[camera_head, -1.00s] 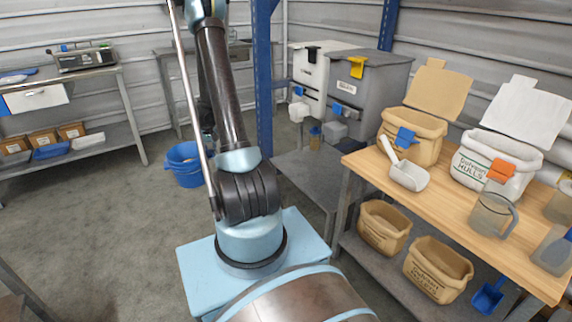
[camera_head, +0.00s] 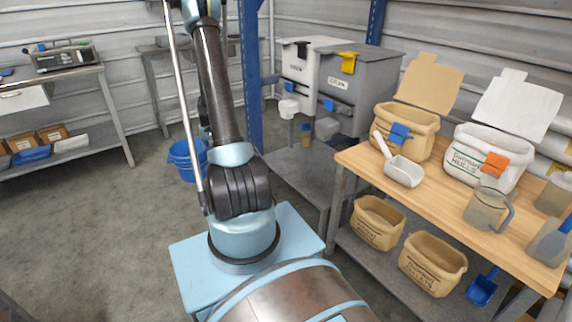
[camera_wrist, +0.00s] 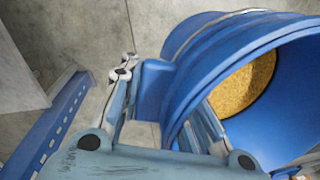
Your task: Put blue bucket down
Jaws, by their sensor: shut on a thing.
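The blue bucket (camera_head: 182,160) shows in the head view left of centre, partly hidden behind my arm. In the wrist view the blue bucket (camera_wrist: 195,60) fills the right side, with its open mouth facing right and yellow-brown grain (camera_wrist: 245,85) inside. My gripper (camera_wrist: 170,108) is shut on its wall, with one finger outside and one inside. In the head view my gripper is hidden behind the arm. I cannot tell whether the bucket's base touches the floor.
A blue post (camera_head: 250,85) stands close right of my arm; a blue beam (camera_wrist: 50,130) shows in the wrist view. A low grey shelf (camera_head: 300,172) and a wooden table (camera_head: 435,200) are to the right. The concrete floor (camera_head: 95,220) at left is clear.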

